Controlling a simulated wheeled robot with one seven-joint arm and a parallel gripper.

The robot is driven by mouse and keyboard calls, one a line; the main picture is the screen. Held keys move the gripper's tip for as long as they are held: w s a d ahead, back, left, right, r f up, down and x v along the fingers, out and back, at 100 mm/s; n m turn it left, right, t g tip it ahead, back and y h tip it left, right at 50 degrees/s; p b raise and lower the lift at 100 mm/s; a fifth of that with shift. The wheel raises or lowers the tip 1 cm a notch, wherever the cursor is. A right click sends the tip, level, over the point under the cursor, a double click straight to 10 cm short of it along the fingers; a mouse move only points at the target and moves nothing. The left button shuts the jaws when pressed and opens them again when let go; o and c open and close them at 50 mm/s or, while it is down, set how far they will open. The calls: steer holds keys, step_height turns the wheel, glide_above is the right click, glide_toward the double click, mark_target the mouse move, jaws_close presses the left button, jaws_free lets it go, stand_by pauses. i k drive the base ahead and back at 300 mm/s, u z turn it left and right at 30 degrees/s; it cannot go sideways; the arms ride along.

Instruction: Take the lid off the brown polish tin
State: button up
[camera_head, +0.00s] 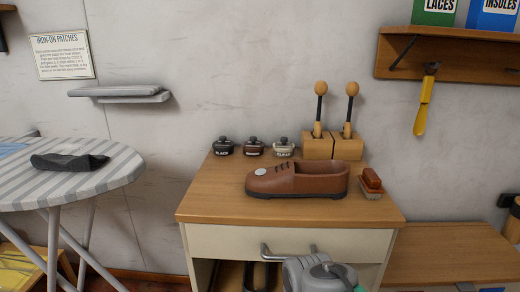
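Three small lidded tins stand in a row at the back left of the wooden cabinet top. The middle one is the brown polish tin (254,149), dark brown with a pale label band. Its lid (254,141), with a small knob on top, sits on it. The label is too small to read surely. Part of my grey arm shows at the bottom edge, in front of the cabinet and well below the tins. My gripper's fingers do not show.
A black tin (224,147) and a pale tin (284,149) flank it closely. A brown shoe (295,181) lies in front, to the right. Wooden blocks (332,147) with two upright shoe trees and a brush (371,184) stand right. The cabinet top's (215,194) front left is clear.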

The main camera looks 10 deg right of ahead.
mark_target(252, 145)
steer(key=z, duration=0.05)
steer(key=k, duration=0.95)
steer(key=u, duration=0.9)
steer(key=i, duration=0.95)
steer(key=z, duration=0.2)
